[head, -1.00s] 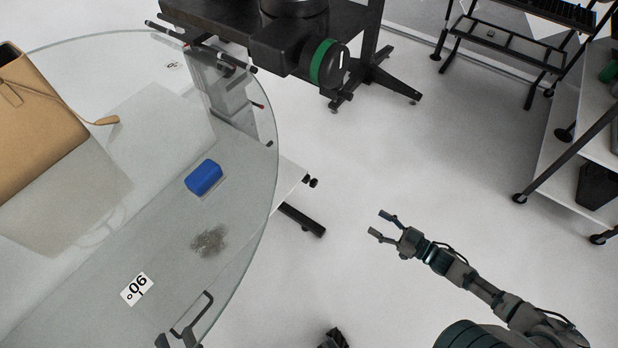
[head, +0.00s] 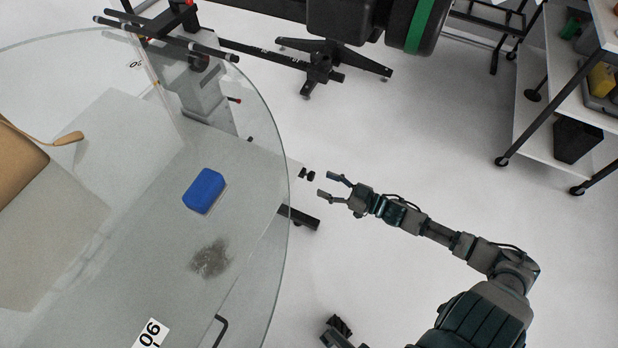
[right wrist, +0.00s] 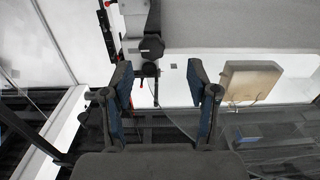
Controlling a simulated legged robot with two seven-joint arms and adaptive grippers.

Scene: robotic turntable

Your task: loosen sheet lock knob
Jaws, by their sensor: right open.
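Small black knobs (head: 306,174) stick out past the right edge of the glass turntable (head: 283,150), in the head view. I cannot tell for certain which one is the sheet lock knob. In the right wrist view a round black knob (right wrist: 152,47) shows ahead, between and a little beyond my fingers. My right gripper (head: 325,184) is open and empty, just right of the knobs and apart from them. Its two fingers also show spread in the right wrist view (right wrist: 160,68).
On the turntable are a blue block (head: 204,191), a dark smudge (head: 210,258) and a tan bag (head: 18,165). A large black machine part with a green ring (head: 427,25) hangs at the top. A shelf rack (head: 535,120) stands at right.

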